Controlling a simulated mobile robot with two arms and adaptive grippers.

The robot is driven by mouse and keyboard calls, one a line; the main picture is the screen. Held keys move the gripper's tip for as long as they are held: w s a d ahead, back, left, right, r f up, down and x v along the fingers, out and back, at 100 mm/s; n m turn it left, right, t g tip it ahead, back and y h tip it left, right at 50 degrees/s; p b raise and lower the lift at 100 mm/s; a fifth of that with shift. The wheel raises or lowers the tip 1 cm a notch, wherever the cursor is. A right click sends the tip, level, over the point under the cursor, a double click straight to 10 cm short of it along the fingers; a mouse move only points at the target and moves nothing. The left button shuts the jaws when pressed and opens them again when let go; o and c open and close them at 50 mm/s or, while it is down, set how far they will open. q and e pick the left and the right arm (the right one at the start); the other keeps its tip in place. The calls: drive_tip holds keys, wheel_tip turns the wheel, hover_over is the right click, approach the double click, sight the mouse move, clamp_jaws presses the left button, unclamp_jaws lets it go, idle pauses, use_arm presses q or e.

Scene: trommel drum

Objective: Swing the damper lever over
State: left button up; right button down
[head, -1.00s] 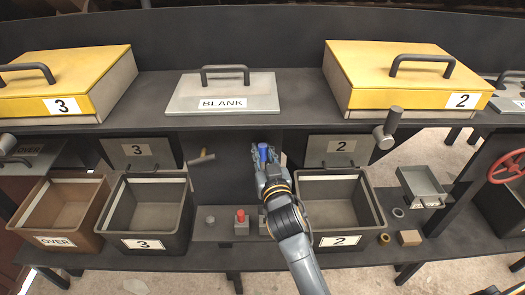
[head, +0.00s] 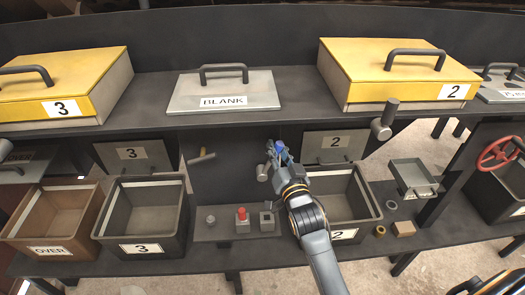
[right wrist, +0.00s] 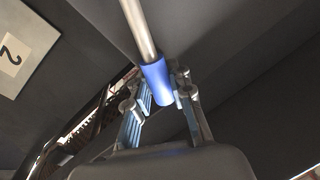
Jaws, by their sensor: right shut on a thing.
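The damper lever has a blue grip (head: 280,147) in front of the dark panel below the shelf. In the right wrist view its blue sleeve (right wrist: 157,82) sits on a bare metal rod (right wrist: 137,28). My right gripper (head: 278,153) is shut on the blue sleeve, with the sleeve between its two fingers in the right wrist view (right wrist: 161,95). A grey round knob (head: 262,173) shows just left of the gripper. My fingers and wrist hide part of the lever. My left gripper is not in view.
A bin marked 2 (head: 375,205) stands under my right forearm, and a bin marked 3 (head: 101,222) stands left. A red button (head: 241,213) sits on the lower ledge. A small hammer-like handle (head: 201,158) is on the panel. The shelf edge (head: 230,117) is above the gripper.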

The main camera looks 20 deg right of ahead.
drive_tip(key=s+d+f+m+t+h+b, duration=0.1)
drive_tip(key=d+f+m+b, duration=0.3)
drive_tip(key=m, duration=0.7)
drive_tip(key=shift+s+d+f+h, duration=0.35)
drive_tip(key=shift+d+f+h, duration=0.25)
drive_tip(key=shift+d+f, duration=0.55)
drive_tip(key=shift+a+f, duration=0.2)
drive_tip(key=c, duration=1.2)
unclamp_jaws()
drive_tip(key=shift+o, duration=0.2)
drive_tip(key=v, duration=1.2)
